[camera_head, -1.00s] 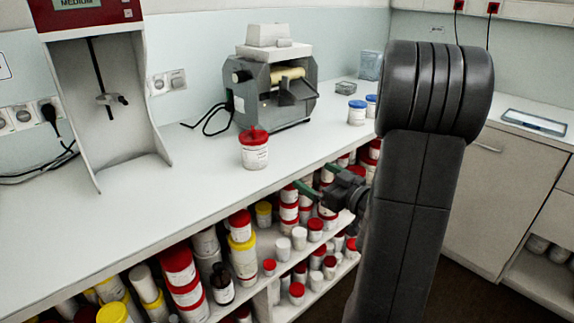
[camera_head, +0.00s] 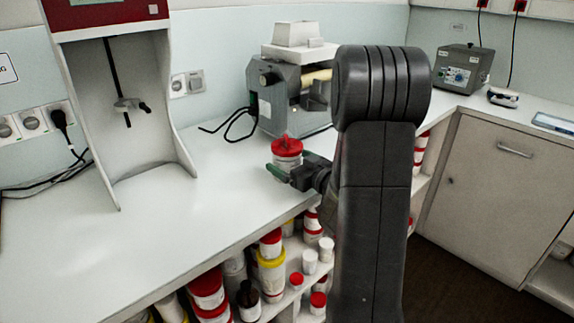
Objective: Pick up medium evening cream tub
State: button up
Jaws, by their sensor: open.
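A white tub with a red lid (camera_head: 287,146) stands upright on the white counter, in front of the grey roller machine. Its label is too small to read, so I cannot tell whether it is the medium evening cream tub. My gripper (camera_head: 290,168), with green fingertips, is open at the tub's lower front right. One finger shows in front of the tub and the other is partly hidden behind the gripper body and tub. I cannot tell whether the fingers touch it.
The roller machine (camera_head: 292,92) stands behind the tub. A red and white mixer stand (camera_head: 180,140) is to the left. Shelves (camera_head: 283,305) under the counter hold several tubs and bottles. The counter (camera_head: 130,245) is clear to the front left. A grey control box (camera_head: 461,70) stands at the back right.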

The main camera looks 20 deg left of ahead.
jog(key=shift+r, duration=0.1)
jog(key=c, duration=1.3)
